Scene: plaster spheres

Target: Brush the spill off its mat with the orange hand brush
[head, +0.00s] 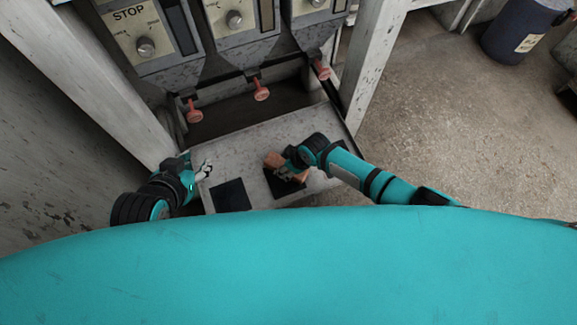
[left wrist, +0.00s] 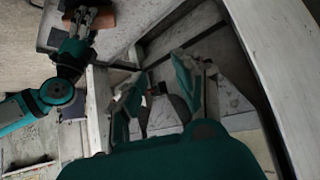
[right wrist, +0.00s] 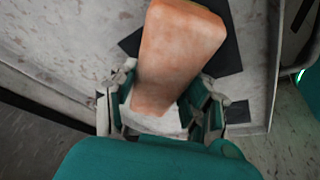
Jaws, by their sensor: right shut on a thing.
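The orange hand brush (head: 272,160) is in my right gripper (head: 288,174), low over the table. In the right wrist view the brush's orange block (right wrist: 178,50) stands between the two fingers and hides much of what lies below. A dark mat (head: 275,188) lies under the right gripper, partly covered by it. Its edge shows behind the brush in the right wrist view (right wrist: 228,50). I cannot make out the spill. My left gripper (head: 204,170) is at the table's left edge; its fingers are apart and empty in the left wrist view (left wrist: 157,75).
Another dark mat (head: 231,196) lies bare on the left of the grey worn table (head: 240,158). Hoppers with red knobs (head: 261,92) stand behind it. White posts (head: 372,70) flank the table. A dark blue barrel (head: 520,30) stands far right on open floor.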

